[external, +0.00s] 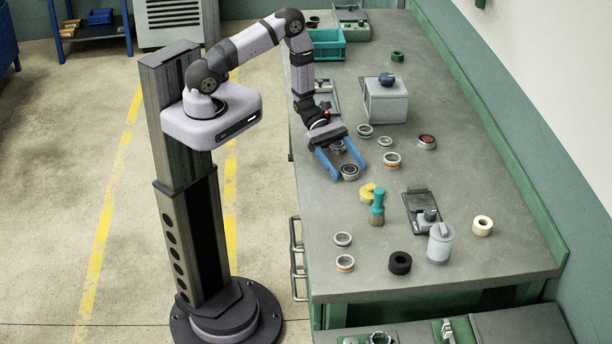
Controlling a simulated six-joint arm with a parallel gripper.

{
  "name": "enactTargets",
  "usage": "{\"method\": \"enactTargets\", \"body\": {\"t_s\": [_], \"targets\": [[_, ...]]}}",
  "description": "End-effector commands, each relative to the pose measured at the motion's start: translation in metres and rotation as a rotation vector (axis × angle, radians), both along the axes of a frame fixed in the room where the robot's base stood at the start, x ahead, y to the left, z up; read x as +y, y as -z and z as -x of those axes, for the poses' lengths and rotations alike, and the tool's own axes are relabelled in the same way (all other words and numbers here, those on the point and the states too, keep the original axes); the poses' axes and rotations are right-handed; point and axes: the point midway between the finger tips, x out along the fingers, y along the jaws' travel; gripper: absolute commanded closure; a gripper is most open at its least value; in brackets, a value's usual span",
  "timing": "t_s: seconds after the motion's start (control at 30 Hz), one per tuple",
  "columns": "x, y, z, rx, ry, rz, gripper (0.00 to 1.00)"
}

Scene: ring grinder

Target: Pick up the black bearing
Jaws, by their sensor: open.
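My gripper (350,173) is open over the bench, its two blue fingers spread and pointing down toward the front. A dark grey ring-shaped bearing (349,172) lies between or just below the fingertips. I cannot tell whether the fingers touch it. Another ring (338,147) lies close behind it, partly hidden by the gripper. A plain, thick black ring (400,263) lies flat near the front of the bench, well away from my gripper. I cannot tell for sure which of the dark rings is the black bearing.
A yellow part (368,192) and a teal brush (377,207) stand in front. A grey box (386,101) and teal crate (327,45) are behind.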

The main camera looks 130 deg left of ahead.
Motion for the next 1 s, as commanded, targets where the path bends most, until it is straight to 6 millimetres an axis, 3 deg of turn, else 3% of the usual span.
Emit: {"method": "enactTargets", "body": {"t_s": [0.03, 0.2, 0.23, 0.73, 1.0], "targets": [[0.0, 0.0, 0.0, 0.0, 0.0, 0.0, 0.37], [0.0, 0.0, 0.0, 0.0, 0.0, 0.0, 0.78], [0.0, 0.0, 0.0, 0.0, 0.0, 0.0, 0.82], [0.0, -0.007, 0.0, -0.002, 0.001, -0.001, 0.82], [0.001, -0.031, 0.0, -0.003, 0.0, -0.004, 0.82]]}}
